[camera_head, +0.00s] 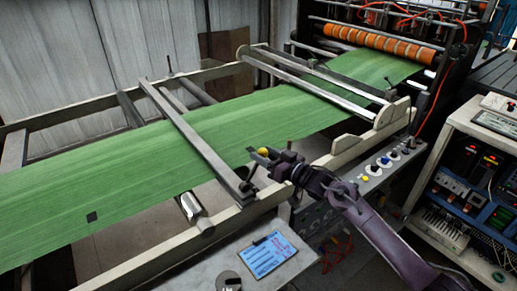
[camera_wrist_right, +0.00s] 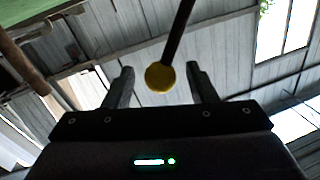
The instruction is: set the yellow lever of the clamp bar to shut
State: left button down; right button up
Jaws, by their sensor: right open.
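The clamp bar (camera_head: 190,132) lies across the green web (camera_head: 110,190). The lever's round yellow knob (camera_head: 263,151) shows near the bar's front end, at the web's near edge; most of its stem is hard to make out there. My right gripper (camera_head: 261,160) is at the knob, its arm coming from the lower right. In the right wrist view, the yellow knob (camera_wrist_right: 159,77) on a dark stem sits between the two open fingers of my right gripper (camera_wrist_right: 160,69), with a gap on each side. My left gripper is not in view.
A control panel (camera_head: 385,163) with knobs and the pale machine side frame (camera_head: 355,148) are close to my right arm. A clipboard with a blue sheet (camera_head: 268,254) lies on a grey surface below. Shelves of electronics (camera_head: 470,170) stand at the right.

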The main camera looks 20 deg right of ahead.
jog(key=shift+x, duration=1.45)
jog(key=shift+c, duration=0.3)
grip_shut()
